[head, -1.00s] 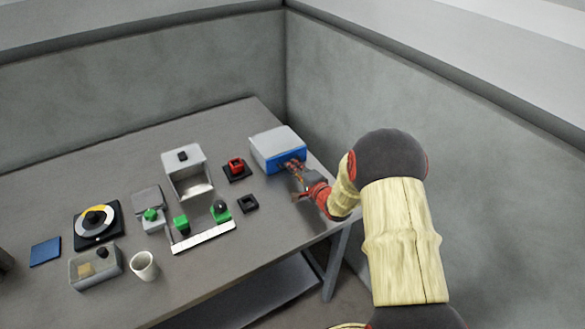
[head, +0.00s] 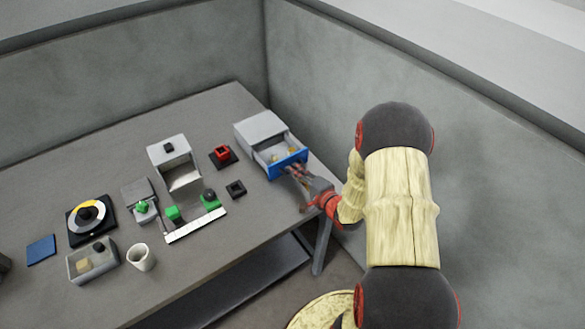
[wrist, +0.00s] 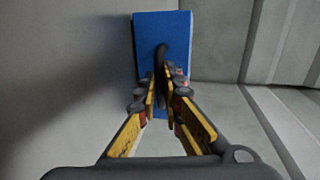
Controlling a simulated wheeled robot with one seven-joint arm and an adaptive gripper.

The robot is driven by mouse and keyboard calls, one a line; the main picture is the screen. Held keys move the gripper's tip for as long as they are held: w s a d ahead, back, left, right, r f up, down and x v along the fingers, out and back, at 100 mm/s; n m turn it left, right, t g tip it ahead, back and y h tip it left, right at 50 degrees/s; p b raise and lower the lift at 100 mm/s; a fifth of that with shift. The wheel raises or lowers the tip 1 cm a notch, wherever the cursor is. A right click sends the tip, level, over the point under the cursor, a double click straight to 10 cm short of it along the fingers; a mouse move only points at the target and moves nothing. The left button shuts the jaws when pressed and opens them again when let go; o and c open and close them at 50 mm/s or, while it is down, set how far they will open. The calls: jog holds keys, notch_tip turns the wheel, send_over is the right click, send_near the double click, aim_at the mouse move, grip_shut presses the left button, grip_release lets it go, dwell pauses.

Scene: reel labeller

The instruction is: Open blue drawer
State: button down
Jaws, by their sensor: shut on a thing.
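The blue drawer (head: 287,164) is pulled part way out of its grey housing (head: 262,129) at the right end of the table. Small yellow things show inside the drawer. My gripper (head: 299,172) is at the drawer's front. In the wrist view the blue front (wrist: 147,40) fills the upper middle, with a dark curved handle (wrist: 161,55) on it. My gripper's fingers (wrist: 162,84) are shut on the handle, one on each side of it. The fingers hide the handle's lower part.
On the table (head: 110,160), left of the drawer, are a red block on a black base (head: 222,153), a small black square (head: 236,188), a grey open-fronted box (head: 172,155) and a white cup (head: 141,256). Grey walls stand behind and right.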

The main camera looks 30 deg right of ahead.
jog(key=shift+s+f, duration=0.2)
jog(key=c, duration=2.2)
grip_release()
jog(key=shift+s+r, duration=0.1)
jog(key=shift+s, duration=0.05)
jog(key=shift+o, duration=1.2)
jog(key=v, duration=1.1)
jog(key=shift+s+r, duration=0.2)
jog(key=shift+s, duration=0.15)
jog(key=shift+w, duration=0.1)
